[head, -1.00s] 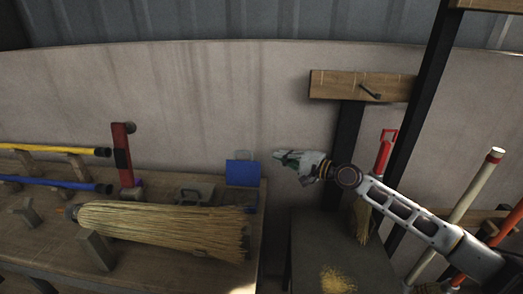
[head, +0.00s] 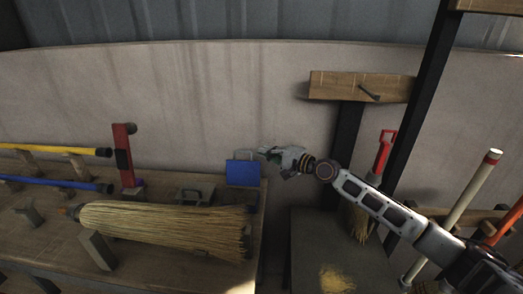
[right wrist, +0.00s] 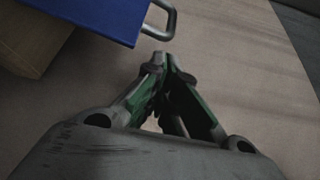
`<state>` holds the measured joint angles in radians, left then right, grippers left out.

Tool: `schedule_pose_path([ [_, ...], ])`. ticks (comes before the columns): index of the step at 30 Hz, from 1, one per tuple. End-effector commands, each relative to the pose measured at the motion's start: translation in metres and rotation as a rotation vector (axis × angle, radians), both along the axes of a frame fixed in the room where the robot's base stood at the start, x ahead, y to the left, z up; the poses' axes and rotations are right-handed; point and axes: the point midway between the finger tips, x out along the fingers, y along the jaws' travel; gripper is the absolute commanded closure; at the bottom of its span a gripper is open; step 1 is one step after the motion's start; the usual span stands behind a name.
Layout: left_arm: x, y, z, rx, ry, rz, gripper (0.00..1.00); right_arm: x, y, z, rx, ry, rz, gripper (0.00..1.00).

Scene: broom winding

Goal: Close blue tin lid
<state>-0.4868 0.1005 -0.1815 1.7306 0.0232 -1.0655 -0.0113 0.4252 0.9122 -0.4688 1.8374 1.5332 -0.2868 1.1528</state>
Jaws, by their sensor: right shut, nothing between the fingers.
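The blue tin lid (head: 243,174) stands raised at the back right corner of the workbench, with a grey wire handle at its top. The broom bristles partly hide the area in front of it. In the right wrist view the blue panel (right wrist: 85,14) is at the upper left, with its handle (right wrist: 168,22) near the fingertips. My right gripper (head: 263,151) is shut and empty, just above and right of the lid. In the right wrist view its fingertips (right wrist: 164,62) are close together, with a visible gap to the handle. My left gripper is not in view.
A large straw broom head (head: 165,229) lies on the workbench (head: 150,277). A grey item with a handle (head: 196,190) and a red upright bar (head: 124,155) stand behind it. A lower dark surface (head: 312,240) is to the right. The wall is close behind.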

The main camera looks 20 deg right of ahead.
Motion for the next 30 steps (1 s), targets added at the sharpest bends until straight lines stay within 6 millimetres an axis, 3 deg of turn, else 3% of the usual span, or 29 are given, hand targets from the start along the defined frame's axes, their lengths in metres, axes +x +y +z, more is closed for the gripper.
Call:
schedule_pose_path([
  [10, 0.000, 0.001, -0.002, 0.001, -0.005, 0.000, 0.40, 0.017, 0.012, -0.001, 0.002, 0.000, -0.001, 1.00],
  [30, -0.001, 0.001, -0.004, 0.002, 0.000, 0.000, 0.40, 0.018, 0.014, -0.001, -0.001, -0.003, -0.001, 1.00],
])
